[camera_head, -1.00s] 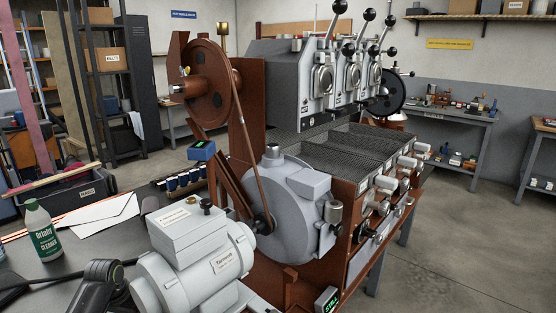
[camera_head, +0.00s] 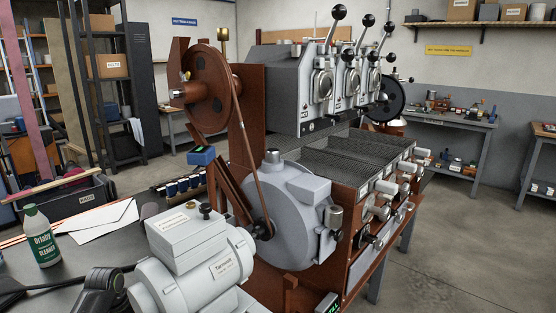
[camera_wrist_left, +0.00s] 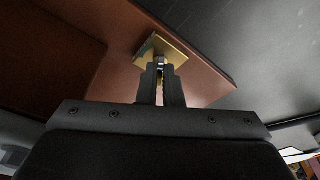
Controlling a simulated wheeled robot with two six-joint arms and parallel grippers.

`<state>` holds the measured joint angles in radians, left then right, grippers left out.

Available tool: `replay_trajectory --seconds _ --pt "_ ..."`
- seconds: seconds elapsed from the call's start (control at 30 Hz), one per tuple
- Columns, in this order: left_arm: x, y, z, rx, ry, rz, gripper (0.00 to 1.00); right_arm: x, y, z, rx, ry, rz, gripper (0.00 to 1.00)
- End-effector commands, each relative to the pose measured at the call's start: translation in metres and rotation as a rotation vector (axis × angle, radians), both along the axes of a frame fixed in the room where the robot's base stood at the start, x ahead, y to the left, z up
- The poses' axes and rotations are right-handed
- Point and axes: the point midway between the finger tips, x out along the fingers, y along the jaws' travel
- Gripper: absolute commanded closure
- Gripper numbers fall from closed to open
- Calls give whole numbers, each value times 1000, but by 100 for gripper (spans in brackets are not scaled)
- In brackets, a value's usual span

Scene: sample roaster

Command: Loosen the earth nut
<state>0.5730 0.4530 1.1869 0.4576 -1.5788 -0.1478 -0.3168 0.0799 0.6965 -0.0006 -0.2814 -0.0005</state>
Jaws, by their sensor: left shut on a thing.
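A small metal earth nut (camera_wrist_left: 160,61) sits on a stud in front of a square brass plate (camera_wrist_left: 168,50) in the left wrist view. The plate is fixed to a red-brown metal panel (camera_wrist_left: 120,45). My left gripper (camera_wrist_left: 160,72) has its two dark fingers closed on the nut, covering its near part. Any turn of the nut cannot be told. In the head view neither the nut nor the left gripper's fingertips can be made out. My right gripper is in neither view.
A grey motor (camera_head: 195,265) with a box on top stands at the front, beside the red-brown roaster frame (camera_head: 247,120) and a grey round housing (camera_head: 285,215). The floor (camera_head: 460,260) at right is clear.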

Motion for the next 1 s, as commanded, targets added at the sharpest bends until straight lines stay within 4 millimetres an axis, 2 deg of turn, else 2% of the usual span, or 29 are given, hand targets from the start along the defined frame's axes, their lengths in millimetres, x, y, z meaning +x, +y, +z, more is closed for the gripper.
replay_trajectory --seconds 0.23,0.5,0.53,0.67,1.0 --pt "-2 -1 -3 -1 7 59 100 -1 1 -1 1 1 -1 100" --pt "-2 -3 -4 -3 9 321 100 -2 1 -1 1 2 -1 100" --pt "-3 -3 -4 -3 10 337 93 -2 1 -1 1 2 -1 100" --pt "-3 -3 -4 -4 10 331 76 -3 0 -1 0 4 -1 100" --pt "-1 -3 -2 -4 4 327 75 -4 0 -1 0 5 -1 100"
